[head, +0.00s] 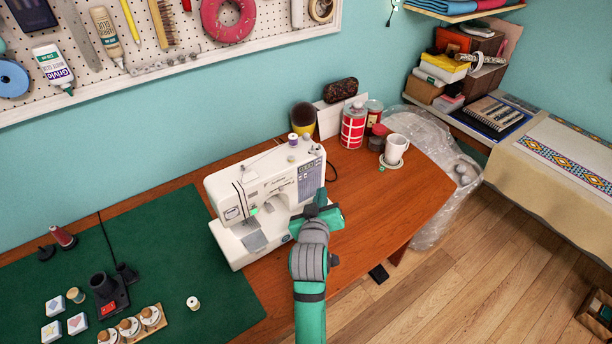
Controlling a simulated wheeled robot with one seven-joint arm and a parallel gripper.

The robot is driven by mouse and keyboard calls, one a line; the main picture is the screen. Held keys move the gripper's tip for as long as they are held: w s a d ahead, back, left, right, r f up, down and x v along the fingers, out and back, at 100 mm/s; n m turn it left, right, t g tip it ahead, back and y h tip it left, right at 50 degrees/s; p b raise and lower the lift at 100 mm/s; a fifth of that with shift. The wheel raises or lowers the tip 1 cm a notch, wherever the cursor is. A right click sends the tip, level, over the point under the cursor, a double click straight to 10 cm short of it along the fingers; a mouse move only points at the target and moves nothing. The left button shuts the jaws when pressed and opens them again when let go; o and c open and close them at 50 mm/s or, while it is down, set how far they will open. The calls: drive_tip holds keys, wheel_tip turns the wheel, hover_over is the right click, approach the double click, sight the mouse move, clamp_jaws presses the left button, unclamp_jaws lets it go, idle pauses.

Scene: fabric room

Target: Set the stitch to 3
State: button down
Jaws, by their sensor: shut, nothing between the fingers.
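The white sewing machine (222,190) stands on the wooden table, with its needle end to the left. A panel with fine print (309,178) shows at the right of its front. My gripper (321,195) is close in front of the machine's right end, below that panel. It is shut, and I see nothing held in it. I cannot tell whether it touches the machine. No stitch dial or number can be made out; my arm and gripper hide the lower right front of the machine.
A green mat (180,240) with a thread spool (193,303) and small items lies to the left. A red tin (353,128) and a white mug (396,148) stand at the back right. The table (385,205) right of my gripper is clear.

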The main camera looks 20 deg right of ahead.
sight(305, 176)
drive_tip(key=w, duration=0.1)
drive_tip(key=w+a, duration=0.1)
drive_tip(key=w, duration=0.2)
drive_tip(key=shift+w+a, duration=0.2)
drive_tip(key=shift+a, duration=0.2)
drive_tip(key=shift+d, duration=0.1)
idle(0.3)
drive_tip(key=shift+w, duration=0.1)
idle(0.3)
idle(0.5)
